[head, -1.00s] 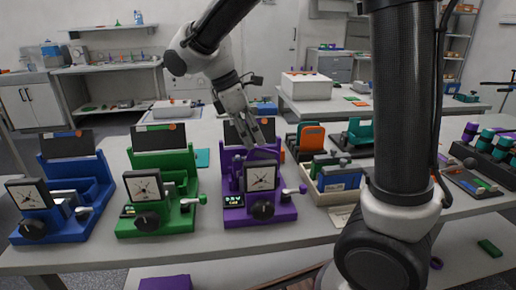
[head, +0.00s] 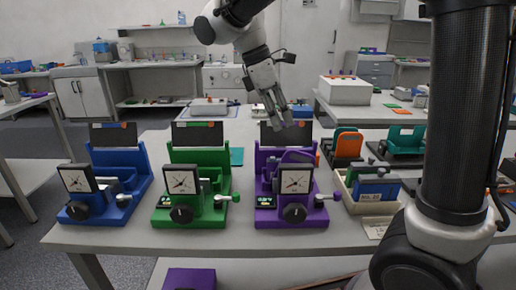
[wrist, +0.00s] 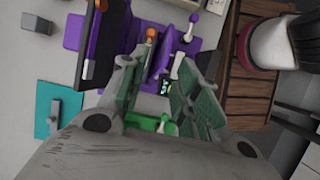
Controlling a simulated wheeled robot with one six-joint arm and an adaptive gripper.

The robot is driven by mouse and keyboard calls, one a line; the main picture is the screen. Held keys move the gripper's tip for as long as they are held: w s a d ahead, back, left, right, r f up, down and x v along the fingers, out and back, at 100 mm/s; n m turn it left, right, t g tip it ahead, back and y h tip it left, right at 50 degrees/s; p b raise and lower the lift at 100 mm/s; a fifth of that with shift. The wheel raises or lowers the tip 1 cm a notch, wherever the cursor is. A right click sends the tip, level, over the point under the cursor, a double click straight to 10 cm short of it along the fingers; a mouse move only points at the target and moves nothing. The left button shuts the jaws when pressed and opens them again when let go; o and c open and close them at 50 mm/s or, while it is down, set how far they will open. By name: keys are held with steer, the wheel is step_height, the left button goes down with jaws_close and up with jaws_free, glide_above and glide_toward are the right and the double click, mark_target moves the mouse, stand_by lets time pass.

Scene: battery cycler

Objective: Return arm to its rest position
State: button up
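My gripper (head: 281,117) is up at the purple battery cycler (head: 291,216), in front of its dark back panel (head: 286,134). In the wrist view my gripper (wrist: 158,82) has its two greenish fingers apart, with no object between the fingertips. The purple cycler (wrist: 75,32) lies beyond the fingers there, with its dark panel at the left. In the head view this cycler has a square dial (head: 295,180), a black knob, a lit green display and a side lever. My arm bends down from the top of the picture to the gripper.
A green cycler (head: 187,216) and a blue cycler (head: 98,210) stand to the left on the same table. A cream bin (head: 366,205) with blue items and an orange and a teal unit stand right. A teal mat (head: 236,156) lies behind. Floor is free at left.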

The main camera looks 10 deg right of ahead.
steer(key=s+d+f+m+t+y, duration=0.2)
steer(key=s+d+m+t+y, duration=0.2)
steer(key=s+d+m, duration=1.1)
steer(key=s+d+t, duration=0.1)
steer(key=s+d, duration=0.1)
steer(key=d, duration=0.1)
steer(key=shift+s+m, duration=0.3)
steer(key=shift+m, duration=0.1)
stand_by(0.4)
